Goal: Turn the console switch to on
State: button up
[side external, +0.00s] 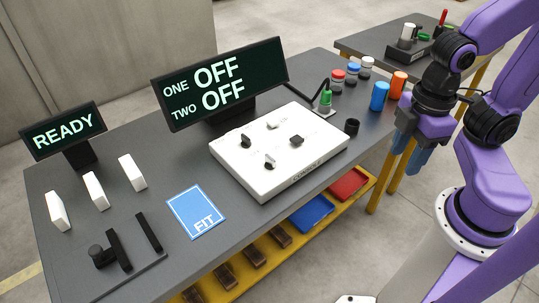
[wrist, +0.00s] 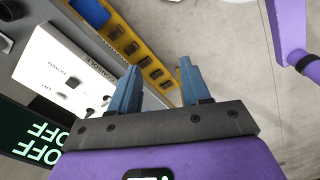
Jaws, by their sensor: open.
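The white console box (side external: 240,170) lies on the grey table in the side view, with several small controls on top, including a black knob (side external: 246,141), a white-tipped one (side external: 270,161) and a dark one (side external: 296,140). Their exact settings are too small to read. The dark display (side external: 220,84) behind it reads ONE OFF and TWO OFF. My gripper (side external: 410,152) has blue fingers, spread and empty, right of the console and past the table edge. It also shows in the wrist view (wrist: 158,66).
A green-plugged cable (side external: 325,100), blue cylinder (side external: 379,96), orange cylinder (side external: 398,85) and capped jars (side external: 352,72) are near the gripper. A yellow shelf (side external: 345,205) with trays is below.

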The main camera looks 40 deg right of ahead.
jog(key=shift+o, duration=1.4)
jog(key=shift+w, duration=0.1)
jog(key=n, duration=0.5)
send_over(270, 157)
notch_tip(270, 157, down, 2)
notch_tip(270, 157, down, 17)
jog(key=shift+f, duration=0.15)
jog(key=shift+c, duration=0.3)
jog(key=c, duration=1)
